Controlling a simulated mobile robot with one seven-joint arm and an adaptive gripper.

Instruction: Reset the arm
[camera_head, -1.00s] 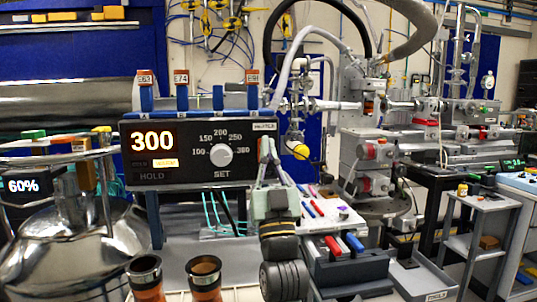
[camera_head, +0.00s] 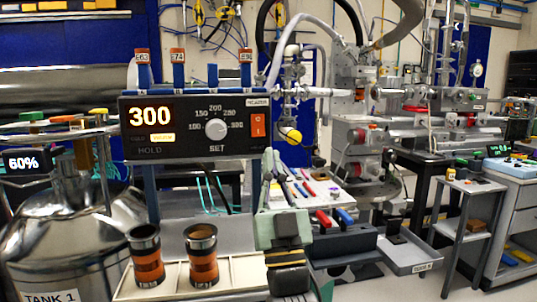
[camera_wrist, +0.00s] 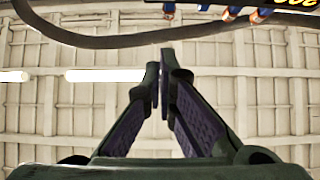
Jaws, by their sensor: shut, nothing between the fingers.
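My gripper (camera_head: 268,158) stands in front of the lower right edge of a black controller box, its fingers pointing up. It also shows in the wrist view (camera_wrist: 160,75), where the two fingertips are together with nothing between them. The wrist camera looks up at a pale panelled ceiling (camera_wrist: 275,90). My arm comes up from the bottom of the head view below the gripper.
The controller (camera_head: 190,128) reads 300 and has a dial and an orange switch (camera_head: 258,125). Two orange-brown cylinders (camera_head: 203,265) stand on a pale rack at the front. A metal tank (camera_head: 60,240) is at left. A grey tray (camera_head: 415,256) and a small side table (camera_head: 470,187) are at right.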

